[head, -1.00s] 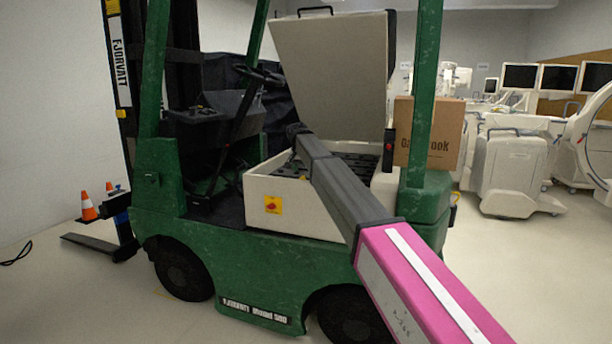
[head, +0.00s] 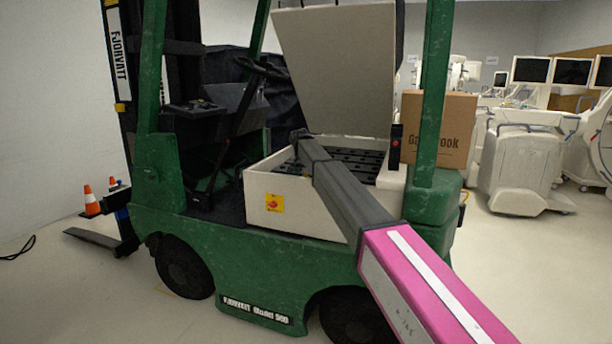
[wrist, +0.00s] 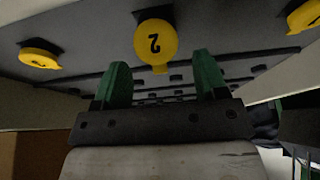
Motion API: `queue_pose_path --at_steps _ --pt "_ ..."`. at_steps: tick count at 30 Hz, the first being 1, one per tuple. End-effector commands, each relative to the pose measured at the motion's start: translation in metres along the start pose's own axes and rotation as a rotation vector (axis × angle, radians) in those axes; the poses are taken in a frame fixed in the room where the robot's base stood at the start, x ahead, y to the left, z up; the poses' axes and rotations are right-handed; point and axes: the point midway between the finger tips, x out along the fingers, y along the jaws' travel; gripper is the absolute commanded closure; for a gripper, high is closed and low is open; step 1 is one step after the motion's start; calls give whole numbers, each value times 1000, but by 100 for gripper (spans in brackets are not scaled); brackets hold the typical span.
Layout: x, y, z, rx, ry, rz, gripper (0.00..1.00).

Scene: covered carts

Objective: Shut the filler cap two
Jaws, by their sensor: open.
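The filler cap two (wrist: 155,42) is a round yellow disc marked with an upside-down 2, at top middle of the wrist view. It stands tilted with its face toward the camera and a small tab at its lower edge. My gripper (wrist: 161,66) has two green fingers, apart and empty, and the cap shows above and between them. I cannot tell whether they touch. In the head view, my arm reaches into the open battery compartment (head: 262,207) of the green forklift. The gripper is hard to make out there.
Yellow caps flank cap two at left (wrist: 40,57) and right (wrist: 304,16). The raised grey cover (head: 335,65) stands over the compartment. A green post (head: 432,95) and a cardboard box (head: 438,125) are to its right. An orange cone (head: 90,202) stands far left.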

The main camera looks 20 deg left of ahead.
Motion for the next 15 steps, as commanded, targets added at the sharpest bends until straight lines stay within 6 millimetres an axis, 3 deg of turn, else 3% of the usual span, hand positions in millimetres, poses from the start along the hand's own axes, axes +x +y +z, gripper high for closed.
queue_pose_path --at_steps 6,15 --pt "15 0 0 0 1 -1 34" --pt "16 0 0 0 1 -1 37"
